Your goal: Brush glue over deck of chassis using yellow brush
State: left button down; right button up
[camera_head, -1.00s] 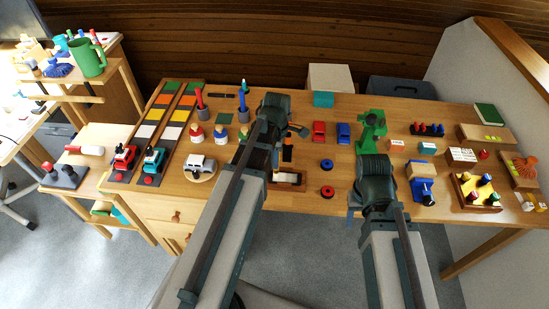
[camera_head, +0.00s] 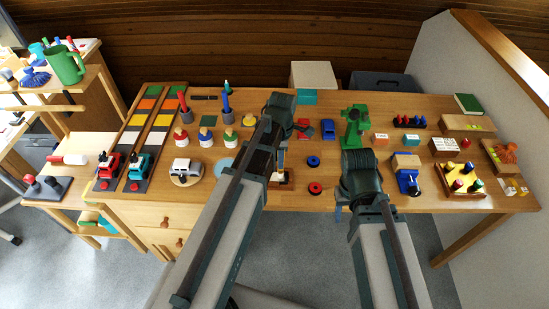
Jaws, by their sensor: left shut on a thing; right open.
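My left gripper (camera_head: 284,140) is shut, over the middle of the table. A thin pale piece shows below it, likely the brush handle, but its yellow colour and bristles cannot be made out. Directly beneath is a low wooden piece with a pale top (camera_head: 284,178), possibly the chassis; my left arm hides most of it. I cannot tell whether the brush touches it. Round-topped pots stand left of my arm, one red (camera_head: 180,137), one blue (camera_head: 204,138), one greenish (camera_head: 228,138), one yellowish (camera_head: 249,120). My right gripper (camera_head: 342,205) is open near the front edge, mostly hidden by its arm.
A white toy car (camera_head: 186,171) sits on a round wooden disc at the left. Red (camera_head: 315,188) and blue (camera_head: 313,161) rings lie between my arms. A green machine (camera_head: 354,126) stands behind my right arm, and a blue vise-like thing (camera_head: 408,181) to its right.

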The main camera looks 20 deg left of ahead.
pick_arm(q)
jog(key=shift+w+d, duration=0.15)
jog(key=shift+d, duration=0.45)
jog(key=shift+a, duration=0.1)
jog(key=shift+s+a, duration=0.3)
jog(key=shift+a, duration=0.65)
jog(key=shift+s+a, duration=0.25)
jog(key=shift+a, duration=0.65)
jog(key=shift+s+a+f, duration=0.1)
jog(key=shift+s+a, duration=0.1)
jog(key=shift+a, duration=0.45)
jog(key=shift+s+a+r, duration=0.1)
jog(key=shift+s+a, duration=0.1)
jog(key=shift+a, duration=0.45)
jog(key=shift+s+a+f, duration=0.1)
jog(key=shift+s+a, duration=0.1)
jog(key=shift+a, duration=0.45)
jog(key=d, duration=0.2)
jog(key=w+d, duration=0.1)
jog(key=d, duration=0.1)
jog(key=shift+w, duration=0.1)
